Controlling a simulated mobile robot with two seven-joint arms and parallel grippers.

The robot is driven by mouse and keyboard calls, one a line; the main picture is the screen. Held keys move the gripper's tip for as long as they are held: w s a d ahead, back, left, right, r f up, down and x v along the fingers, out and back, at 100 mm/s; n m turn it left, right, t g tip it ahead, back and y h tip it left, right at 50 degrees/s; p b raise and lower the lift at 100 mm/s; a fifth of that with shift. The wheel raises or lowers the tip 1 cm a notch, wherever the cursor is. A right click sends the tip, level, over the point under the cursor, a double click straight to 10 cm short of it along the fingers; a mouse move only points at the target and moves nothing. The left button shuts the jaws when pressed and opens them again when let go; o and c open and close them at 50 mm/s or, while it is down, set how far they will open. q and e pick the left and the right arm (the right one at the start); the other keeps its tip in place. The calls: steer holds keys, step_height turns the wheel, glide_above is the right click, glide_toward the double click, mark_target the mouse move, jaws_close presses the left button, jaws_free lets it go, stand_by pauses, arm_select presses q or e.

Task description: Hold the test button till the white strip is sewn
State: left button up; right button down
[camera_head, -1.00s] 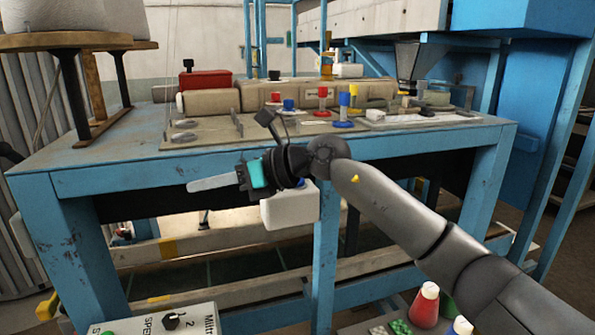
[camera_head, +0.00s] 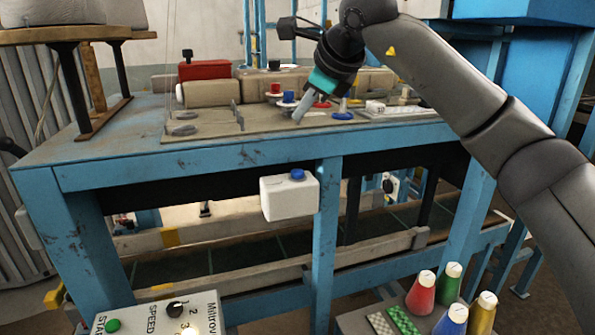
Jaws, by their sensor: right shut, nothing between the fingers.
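A white box (camera_head: 289,197) with a blue button (camera_head: 297,174) on top hangs at the front edge of the blue table; no lettering is readable on it. My right gripper (camera_head: 301,116) is shut and empty. It points down and left over the tabletop, above and behind the box and apart from the button. A pale, patterned strip (camera_head: 405,111) lies on the tabletop plate right of the gripper, partly hidden by my arm. I cannot tell whether it is sewn. My left gripper is not in view.
Red and blue spools stand close around the gripper on the blue table (camera_head: 130,165). A control panel (camera_head: 160,315) with a green button and a speed knob is at the bottom left. Colored thread cones (camera_head: 421,292) stand at the bottom right.

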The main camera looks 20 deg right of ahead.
steer(key=b, duration=0.7)
glide_above(302, 173)
step_height(302, 173, down, 8)
steer(key=shift+f, duration=0.4)
stand_by(1.4)
steer(key=shift+f+b, duration=0.35)
steer(key=shift+f, duration=0.1)
